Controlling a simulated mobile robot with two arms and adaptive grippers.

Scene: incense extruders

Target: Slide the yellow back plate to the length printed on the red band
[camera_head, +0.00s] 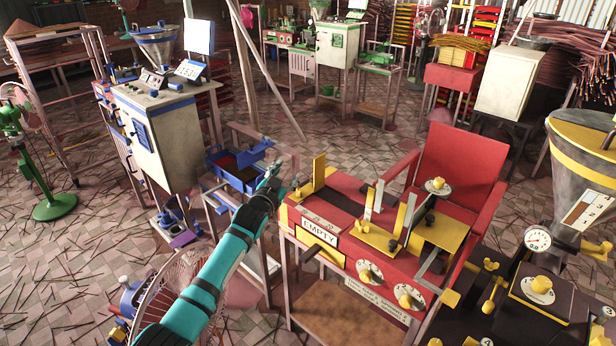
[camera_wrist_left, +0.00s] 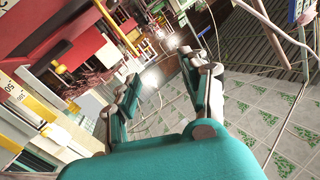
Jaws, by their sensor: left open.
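The red machine (camera_head: 345,245) stands right of centre with an "EMPTY" sign (camera_head: 319,232) on its front. An upright yellow plate (camera_head: 319,172) rises at its left end, and more yellow plates (camera_head: 378,236) sit farther right on its top. I cannot tell for sure which one is the back plate. No length on a red band is readable. My left gripper (camera_head: 275,176) is just left of the upright yellow plate, apart from it. In the left wrist view my left gripper (camera_wrist_left: 165,72) is open with nothing between its fingers. My right gripper is not in view.
A blue tray (camera_head: 238,172) on a stand is behind my left gripper. A white cabinet (camera_head: 165,140) stands to the left. A red chair-like back (camera_head: 464,162) and a dark machine with a hopper (camera_head: 578,165) are at the right. Thin sticks litter the tiled floor.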

